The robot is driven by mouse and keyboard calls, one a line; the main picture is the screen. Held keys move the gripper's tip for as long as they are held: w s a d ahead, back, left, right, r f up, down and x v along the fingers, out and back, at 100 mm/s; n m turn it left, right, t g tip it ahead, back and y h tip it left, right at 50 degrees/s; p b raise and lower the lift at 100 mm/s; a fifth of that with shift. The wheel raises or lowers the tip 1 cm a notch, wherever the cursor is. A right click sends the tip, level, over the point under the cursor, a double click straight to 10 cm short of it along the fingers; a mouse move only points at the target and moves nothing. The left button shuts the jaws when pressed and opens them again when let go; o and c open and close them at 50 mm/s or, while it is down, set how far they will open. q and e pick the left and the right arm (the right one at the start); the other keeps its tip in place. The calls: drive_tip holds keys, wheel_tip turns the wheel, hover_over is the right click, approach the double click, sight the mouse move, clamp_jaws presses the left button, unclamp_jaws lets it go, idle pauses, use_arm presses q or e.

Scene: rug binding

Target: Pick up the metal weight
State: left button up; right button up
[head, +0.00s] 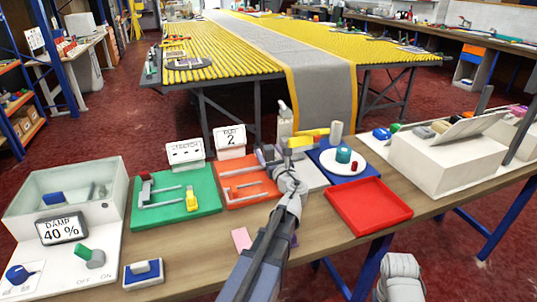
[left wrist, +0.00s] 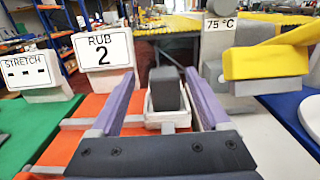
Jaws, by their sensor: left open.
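The metal weight appears to be the dark grey block (left wrist: 166,88) in the left wrist view, upright in a pale holder (left wrist: 167,118) over the orange board (left wrist: 75,130). My left gripper (left wrist: 162,75) is open, with one purple finger on each side of the block and visible gaps between. In the head view the left gripper (head: 268,155) is at the back right of the orange board (head: 234,168), by the "RUB 2" sign (head: 230,138). There the weight is hard to make out near the fingers.
A yellow-handled tool (head: 302,140) stands just right of the gripper. The green board (head: 150,215) lies to the left. A blue mat (head: 330,172) with a white plate and a red tray (head: 368,205) lie to the right. A white console (head: 445,155) stands farther right.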

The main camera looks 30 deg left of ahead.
use_arm(q)
drive_tip(key=x, duration=0.5)
drive_tip(key=shift+w+d+r, duration=0.2)
drive_tip(key=shift+w, duration=0.05)
clamp_jaws()
idle(0.4)
